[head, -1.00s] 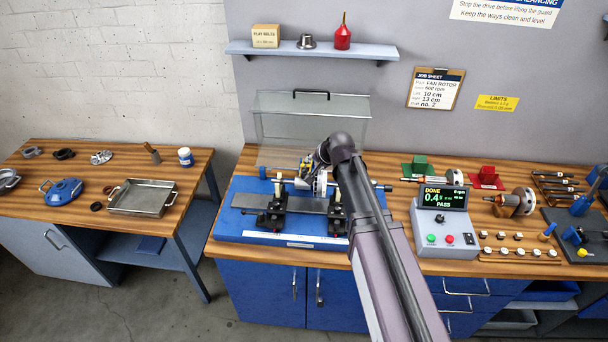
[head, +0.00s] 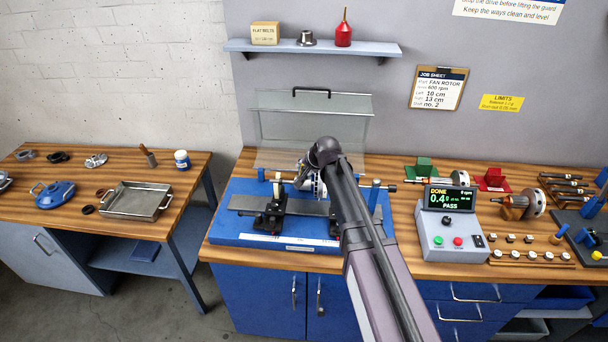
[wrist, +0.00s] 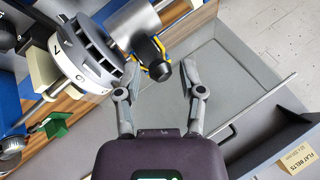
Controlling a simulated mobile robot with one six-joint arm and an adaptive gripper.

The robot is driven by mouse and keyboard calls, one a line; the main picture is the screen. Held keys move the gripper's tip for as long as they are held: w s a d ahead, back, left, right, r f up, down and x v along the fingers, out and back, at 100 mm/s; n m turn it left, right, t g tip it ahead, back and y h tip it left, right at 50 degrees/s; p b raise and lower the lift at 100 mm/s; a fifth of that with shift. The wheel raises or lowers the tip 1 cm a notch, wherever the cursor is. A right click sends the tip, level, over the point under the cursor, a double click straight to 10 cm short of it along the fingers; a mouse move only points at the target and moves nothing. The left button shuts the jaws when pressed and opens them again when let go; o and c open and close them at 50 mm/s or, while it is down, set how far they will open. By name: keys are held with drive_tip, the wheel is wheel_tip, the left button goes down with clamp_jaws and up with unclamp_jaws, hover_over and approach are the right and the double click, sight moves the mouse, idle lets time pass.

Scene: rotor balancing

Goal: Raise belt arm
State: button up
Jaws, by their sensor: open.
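The balancing machine (head: 235,224) stands on the bench with its blue base. In the wrist view, the white-faced numbered rotor (wrist: 85,52) is at upper left. Beside it is a grey cylinder (wrist: 130,24), with a yellow and blue edge below it. A short dark bar ending in a black knob (wrist: 159,72), seemingly the belt arm's end, points toward me. My gripper (wrist: 160,68) is open, with the knob between its fingertips in the picture; I cannot tell whether they touch it. In the head view my own arm hides the fingers and most of the rotor.
The clear guard (head: 330,125) stands raised behind the machine. The control box (head: 448,225) reads DONE, PASS and 0 rpm. A shelf (head: 275,46) with a flat belts box (head: 264,33) is on the wall above. Shafts and rotors lie on the bench at right.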

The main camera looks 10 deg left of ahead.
drive_tip(key=shift+w+a+f+b, duration=0.25)
drive_tip(key=shift+w+f+b, duration=0.05)
drive_tip(key=shift+f, duration=0.25)
clamp_jaws()
drive_tip(key=shift+a+r, duration=0.15)
